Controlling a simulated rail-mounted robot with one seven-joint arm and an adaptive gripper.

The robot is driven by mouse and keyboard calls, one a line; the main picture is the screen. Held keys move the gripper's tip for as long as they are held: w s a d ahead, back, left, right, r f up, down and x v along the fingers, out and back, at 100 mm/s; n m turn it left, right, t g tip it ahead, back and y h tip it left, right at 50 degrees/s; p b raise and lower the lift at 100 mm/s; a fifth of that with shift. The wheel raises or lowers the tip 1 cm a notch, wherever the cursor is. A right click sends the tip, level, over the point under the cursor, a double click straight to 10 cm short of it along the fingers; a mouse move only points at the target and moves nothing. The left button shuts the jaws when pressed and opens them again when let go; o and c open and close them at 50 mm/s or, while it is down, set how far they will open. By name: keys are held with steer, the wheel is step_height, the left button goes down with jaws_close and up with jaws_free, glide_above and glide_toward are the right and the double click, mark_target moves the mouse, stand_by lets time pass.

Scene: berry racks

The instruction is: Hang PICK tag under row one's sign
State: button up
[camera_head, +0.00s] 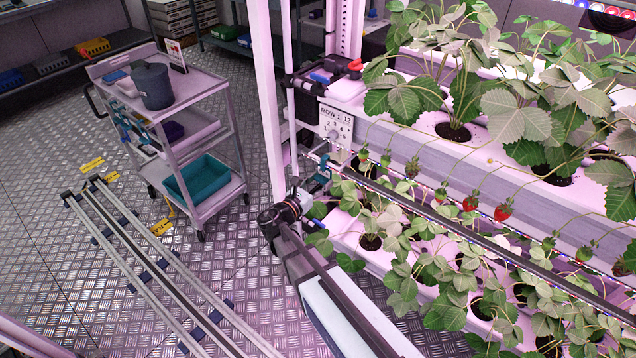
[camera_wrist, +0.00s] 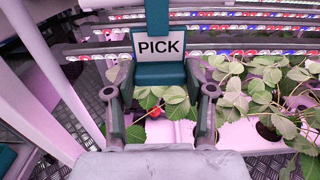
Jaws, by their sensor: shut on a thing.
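The PICK tag (camera_wrist: 158,46), a white plate with black letters and a dark border, stands upright between my fingertips in the wrist view. My gripper (camera_wrist: 160,75) is shut on it, with a teal piece right below the white plate. The row one sign (camera_head: 336,124), a white plate reading "ROW 1" with more figures and a round dial-like mark, is at the near end of the upper rack in the head view. My gripper (camera_head: 320,172) is just below and left of that sign there. The tag's face cannot be made out in the head view.
Strawberry plants fill the upper rack trough (camera_head: 480,165) and lower rack, with red berries (camera_head: 503,212) hanging to the right. A white post (camera_head: 266,90) rises left of my gripper. A cart (camera_head: 205,130) with a teal bin (camera_head: 197,178) stands left; floor rails (camera_head: 140,250) lie lower left.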

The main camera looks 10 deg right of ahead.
steer(key=shift+f, duration=0.2)
steer(key=o, duration=1.2)
steer(key=shift+c, duration=0.2)
steer(key=v, duration=1.2)
